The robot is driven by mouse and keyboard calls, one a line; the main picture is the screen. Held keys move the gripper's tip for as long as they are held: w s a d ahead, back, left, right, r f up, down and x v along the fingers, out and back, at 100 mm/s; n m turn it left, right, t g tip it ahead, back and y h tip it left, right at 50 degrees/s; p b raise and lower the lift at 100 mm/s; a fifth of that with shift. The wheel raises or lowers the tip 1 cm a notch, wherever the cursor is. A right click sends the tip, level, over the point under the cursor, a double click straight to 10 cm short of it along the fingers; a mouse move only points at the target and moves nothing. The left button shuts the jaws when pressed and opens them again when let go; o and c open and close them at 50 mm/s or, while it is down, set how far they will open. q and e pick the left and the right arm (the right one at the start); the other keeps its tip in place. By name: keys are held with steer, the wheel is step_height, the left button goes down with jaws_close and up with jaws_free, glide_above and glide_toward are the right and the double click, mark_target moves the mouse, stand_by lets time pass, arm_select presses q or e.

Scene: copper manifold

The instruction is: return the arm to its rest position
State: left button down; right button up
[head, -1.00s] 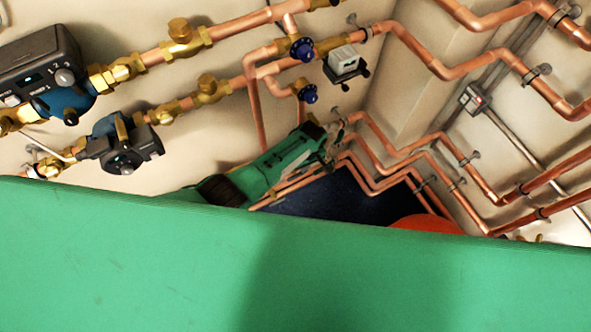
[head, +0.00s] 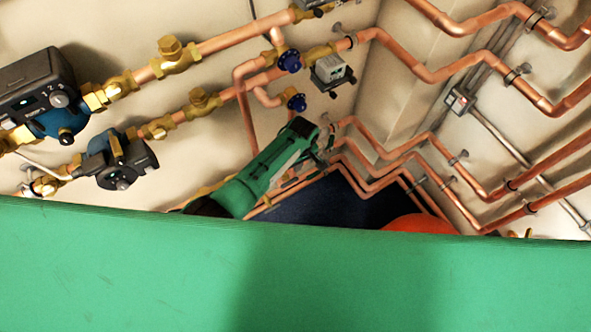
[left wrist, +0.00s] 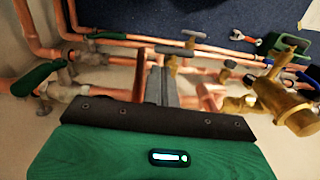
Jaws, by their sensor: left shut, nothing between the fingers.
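My left arm, green, reaches up beyond the green foreground in the head view. Its gripper (head: 326,145) is small and partly hard to make out beside the copper pipes near the wall corner. In the left wrist view the two grey fingers (left wrist: 161,85) are together with nothing between them. They point towards copper pipes, and I cannot tell how far off these are. My right gripper is not in view.
Two pumps (head: 42,95) (head: 118,160) sit on the wall pipes at left. Copper pipes (head: 385,165) run close by the arm. The left wrist view shows a green-handled valve (left wrist: 38,78), a brass fitting (left wrist: 285,100) and a wrench (left wrist: 245,38) on a dark blue surface.

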arm_select(q)
steer(key=shift+r, duration=0.45)
